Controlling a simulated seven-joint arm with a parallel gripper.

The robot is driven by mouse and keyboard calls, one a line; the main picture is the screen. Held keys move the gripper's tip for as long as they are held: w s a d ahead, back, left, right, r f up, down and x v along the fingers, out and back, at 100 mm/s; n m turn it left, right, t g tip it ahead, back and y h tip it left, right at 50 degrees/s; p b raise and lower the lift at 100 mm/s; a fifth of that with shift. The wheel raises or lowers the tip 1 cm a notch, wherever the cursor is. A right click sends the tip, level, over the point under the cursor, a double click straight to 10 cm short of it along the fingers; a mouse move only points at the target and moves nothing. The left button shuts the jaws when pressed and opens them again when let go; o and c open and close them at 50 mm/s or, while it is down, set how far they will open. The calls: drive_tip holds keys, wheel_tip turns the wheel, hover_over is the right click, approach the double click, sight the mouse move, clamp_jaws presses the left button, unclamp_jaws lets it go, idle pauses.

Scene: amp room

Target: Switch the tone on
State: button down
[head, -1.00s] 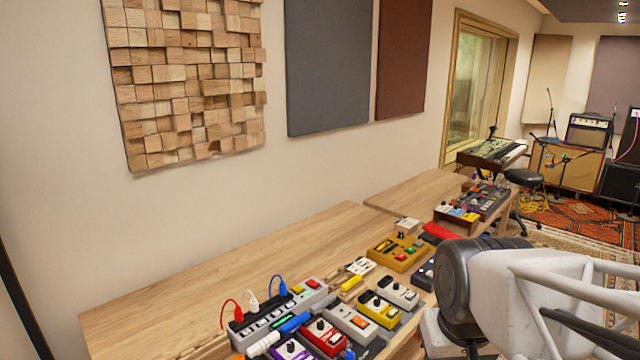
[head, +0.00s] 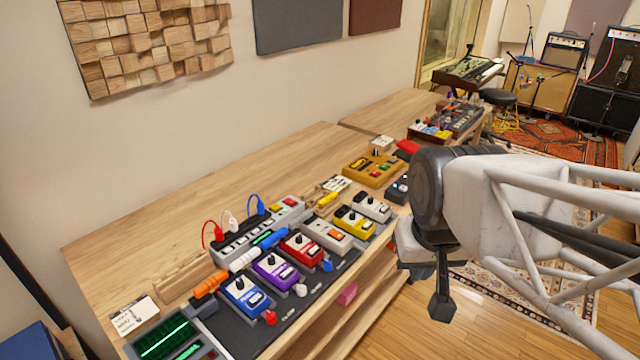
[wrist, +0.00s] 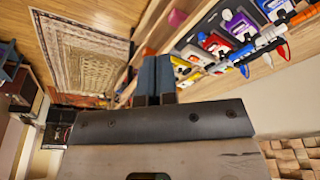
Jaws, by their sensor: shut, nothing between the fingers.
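I cannot tell which control is the tone switch; the labels are too small to read. Several pedals stand in a row on a dark board on the desk: blue (head: 247,297), purple (head: 274,271), red (head: 303,250), grey (head: 327,234), yellow (head: 355,224) and white (head: 371,208). A grey switch box (head: 232,248) with red, white and blue cables lies behind them. My gripper (head: 442,308) is shut and empty, pointing down in front of the desk, right of the pedals and apart from them. Its closed fingers (wrist: 155,80) also show in the wrist view.
A scope with green traces (head: 165,338) and a white card (head: 127,315) are at the near left. A yellow unit (head: 373,170) stands farther along the desk (head: 200,205). Lower shelves (head: 375,278) run beneath its front edge.

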drive_tip(key=w+a+m, duration=0.1)
drive_tip(key=w+m, duration=0.1)
drive_tip(key=w, duration=0.8)
drive_tip(key=m+g+y, duration=0.1)
drive_tip(key=m+g, duration=0.1)
drive_tip(key=m, duration=0.4)
hover_over(332, 231)
drive_tip(key=s+d, duration=0.1)
wheel_tip(332, 231, down, 11)
drive_tip(key=shift+d+r, duration=0.2)
drive_tip(key=shift+f, duration=0.15)
drive_tip(key=f, duration=0.9)
drive_tip(key=w+a+f, duration=0.1)
drive_tip(key=f, duration=0.3)
drive_tip(key=shift+a+f, duration=0.1)
drive_tip(key=shift+f, duration=0.2)
